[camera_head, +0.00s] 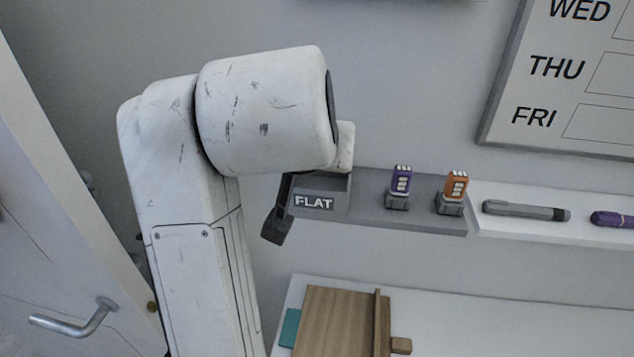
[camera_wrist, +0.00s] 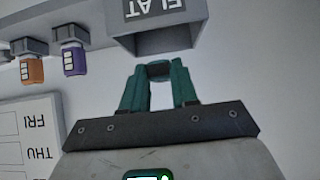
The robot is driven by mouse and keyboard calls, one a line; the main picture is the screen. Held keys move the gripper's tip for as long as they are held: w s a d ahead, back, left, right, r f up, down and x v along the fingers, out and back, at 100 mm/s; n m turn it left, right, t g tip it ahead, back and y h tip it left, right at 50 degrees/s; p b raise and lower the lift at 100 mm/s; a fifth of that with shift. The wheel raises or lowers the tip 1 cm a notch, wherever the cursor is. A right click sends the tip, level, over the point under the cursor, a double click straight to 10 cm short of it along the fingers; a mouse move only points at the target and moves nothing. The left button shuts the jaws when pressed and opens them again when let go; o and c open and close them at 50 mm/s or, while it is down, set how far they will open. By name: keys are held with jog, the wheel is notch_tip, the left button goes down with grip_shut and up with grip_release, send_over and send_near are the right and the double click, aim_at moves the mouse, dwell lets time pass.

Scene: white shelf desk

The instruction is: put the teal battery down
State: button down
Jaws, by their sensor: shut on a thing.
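In the wrist view, my gripper (camera_wrist: 159,72) has dark green fingers drawn together around a small dark piece (camera_wrist: 159,71). I take this to be the teal battery; little of it shows and its colour is hard to tell from the fingers. The fingertips are close to the open mouth of the grey bin (camera_wrist: 158,43) marked FLAT; I cannot tell whether they are over it. The head view shows this FLAT bin (camera_head: 322,203) at the left end of the grey shelf, while my arm hides the fingertips and the held piece.
A purple battery (camera_head: 401,180) and an orange battery (camera_head: 456,186) stand upright in grey holders on the shelf. A grey marker (camera_head: 525,210) and a purple marker (camera_head: 612,219) lie to their right. Below is a white desk (camera_head: 480,325) with a wooden board (camera_head: 335,320).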

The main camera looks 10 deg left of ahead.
jog(key=f+b, duration=0.3)
jog(key=shift+w+a+f, duration=0.25)
jog(key=shift+w, duration=0.1)
jog(key=shift+f, duration=0.2)
jog(key=shift+s+d+f+b, duration=0.1)
jog(key=shift+f+b, duration=0.25)
jog(key=shift+f, duration=0.45)
jog(key=c, duration=0.9)
grip_release()
jog(key=shift+o, duration=0.2)
jog(key=shift+r, duration=0.2)
jog(key=v, duration=1.2)
jog(key=shift+r, duration=0.6)
